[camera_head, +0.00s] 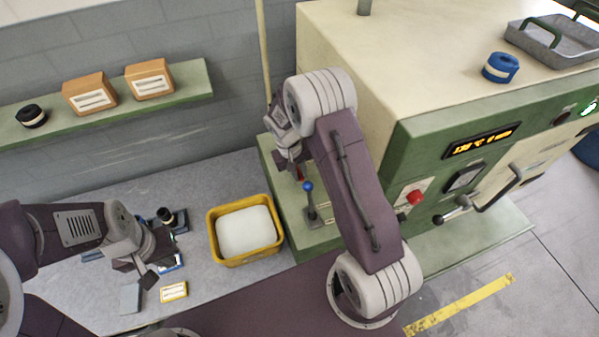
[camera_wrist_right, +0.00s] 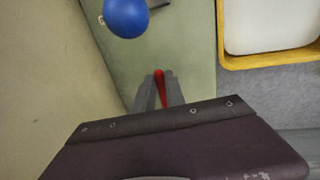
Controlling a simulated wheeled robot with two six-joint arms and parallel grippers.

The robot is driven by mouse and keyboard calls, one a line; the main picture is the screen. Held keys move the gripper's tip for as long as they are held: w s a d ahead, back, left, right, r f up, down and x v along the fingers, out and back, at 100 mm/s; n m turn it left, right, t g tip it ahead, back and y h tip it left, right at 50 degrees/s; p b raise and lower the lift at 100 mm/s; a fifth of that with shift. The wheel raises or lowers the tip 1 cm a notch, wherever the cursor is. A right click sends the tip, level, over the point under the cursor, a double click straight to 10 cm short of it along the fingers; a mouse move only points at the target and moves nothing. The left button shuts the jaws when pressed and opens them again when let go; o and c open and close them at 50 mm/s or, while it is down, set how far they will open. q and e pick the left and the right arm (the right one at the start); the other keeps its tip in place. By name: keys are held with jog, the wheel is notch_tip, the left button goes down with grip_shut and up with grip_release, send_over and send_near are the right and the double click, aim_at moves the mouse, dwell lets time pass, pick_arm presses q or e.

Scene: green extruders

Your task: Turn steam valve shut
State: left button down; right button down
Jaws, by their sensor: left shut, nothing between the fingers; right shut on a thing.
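A narrow red handle, which looks like the steam valve's (camera_wrist_right: 160,84), sits between the fingers of my right gripper (camera_wrist_right: 161,97) in the right wrist view. In the head view my right gripper (camera_head: 293,160) points down beside the machine's cream side wall, above its green ledge, and only a speck of the red handle (camera_head: 300,175) shows below it. The valve's body is hidden, so how far it is turned cannot be told. My left gripper (camera_head: 145,274) is shut and empty over the grey bench.
A lever with a blue ball (camera_head: 308,187) stands on the ledge close to my right gripper; the ball also shows in the wrist view (camera_wrist_right: 126,17). A yellow bin (camera_head: 272,257) with a white filling stands left of the ledge. Small boxes lie near my left gripper.

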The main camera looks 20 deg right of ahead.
jog(key=shift+w, duration=0.2)
dwell(0.6)
jog(key=a+m, duration=0.1)
jog(key=a+m+b, duration=0.1)
jog(key=m, duration=0.1)
jog(key=shift+w+b, duration=0.3)
jog(key=shift+w+a+m+g, duration=0.25)
jog(key=shift+a+m+g, duration=0.2)
jog(key=shift+m, duration=0.65)
jog(key=m, duration=0.1)
jog(key=w+a+m, duration=0.1)
jog(key=shift+a+r+m+y+b, duration=0.1)
jog(key=shift+a+m+y+b, duration=0.05)
jog(key=shift+m+y+b, duration=0.15)
jog(key=w+m, duration=0.1)
jog(key=m, duration=0.1)
jog(key=w+a+m+g, duration=0.1)
jog(key=m, duration=0.1)
jog(key=shift+w+a+m+y, duration=0.2)
jog(key=shift+m+y, duration=0.1)
jog(key=w+m, duration=0.2)
jog(key=m, duration=0.1)
jog(key=shift+a+y+p, duration=0.2)
jog(key=shift+y+p, duration=0.1)
jog(key=shift+p, duration=0.1)
jog(key=shift+w+m, duration=0.7)
jog(key=shift+m, duration=0.7)
